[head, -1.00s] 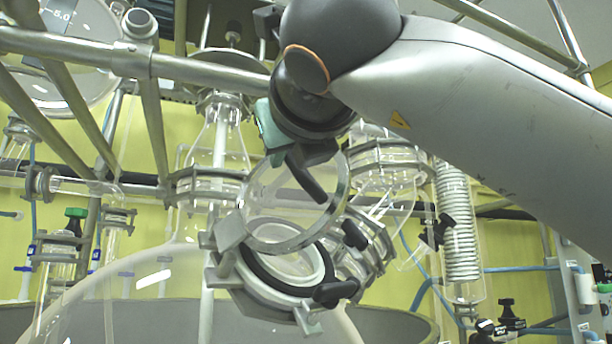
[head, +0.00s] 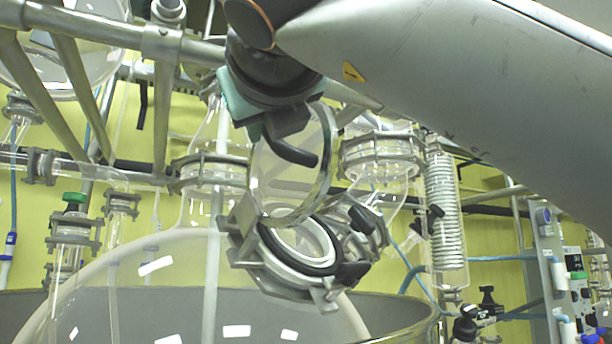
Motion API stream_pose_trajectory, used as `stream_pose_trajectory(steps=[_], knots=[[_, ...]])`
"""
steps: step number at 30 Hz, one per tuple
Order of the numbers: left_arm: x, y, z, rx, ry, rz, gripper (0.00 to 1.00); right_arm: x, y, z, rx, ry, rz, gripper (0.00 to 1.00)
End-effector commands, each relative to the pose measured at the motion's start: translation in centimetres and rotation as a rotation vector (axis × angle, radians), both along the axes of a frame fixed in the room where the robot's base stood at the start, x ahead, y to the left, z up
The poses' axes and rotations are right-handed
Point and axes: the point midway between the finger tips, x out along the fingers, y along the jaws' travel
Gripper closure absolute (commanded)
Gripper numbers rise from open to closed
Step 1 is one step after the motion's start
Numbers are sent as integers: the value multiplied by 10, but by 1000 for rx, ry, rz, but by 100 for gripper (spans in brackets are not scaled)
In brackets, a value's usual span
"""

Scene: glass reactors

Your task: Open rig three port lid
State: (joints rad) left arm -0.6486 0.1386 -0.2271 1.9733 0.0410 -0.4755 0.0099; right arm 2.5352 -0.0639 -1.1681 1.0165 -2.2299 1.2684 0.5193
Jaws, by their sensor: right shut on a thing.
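The port lid (head: 285,170) is a round clear glass disc with a metal rim. It stands steeply raised above the port (head: 303,245), a white-and-black ringed opening in a grey metal clamp on the big glass vessel (head: 175,275). The lid's lower edge is at the far left side of the port ring, and the port mouth is uncovered. My right gripper (head: 288,140) is at the lid's upper part, shut on the black lid handle (head: 291,154). The fingers are partly hidden by the wrist. My left gripper is out of view.
Metal frame bars (head: 110,30) cross the upper left, close to my right arm. Flanged glass necks (head: 380,155) and a coiled condenser (head: 446,210) stand right of the port. A control panel (head: 560,260) is at the far right.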

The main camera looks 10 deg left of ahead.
Motion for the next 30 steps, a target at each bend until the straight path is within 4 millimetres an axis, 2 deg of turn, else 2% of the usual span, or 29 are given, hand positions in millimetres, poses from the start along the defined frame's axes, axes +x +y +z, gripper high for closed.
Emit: stream_pose_trajectory(steps=[13,14,21,30], knots=[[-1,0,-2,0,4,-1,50,1,3,-5,-4,10,2,100],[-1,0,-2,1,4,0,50,1,3,-5,-5,11,3,76],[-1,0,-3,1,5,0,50,1,2,-3,-3,7,1,49],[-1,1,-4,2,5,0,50,-2,0,-2,-2,3,0,49]])
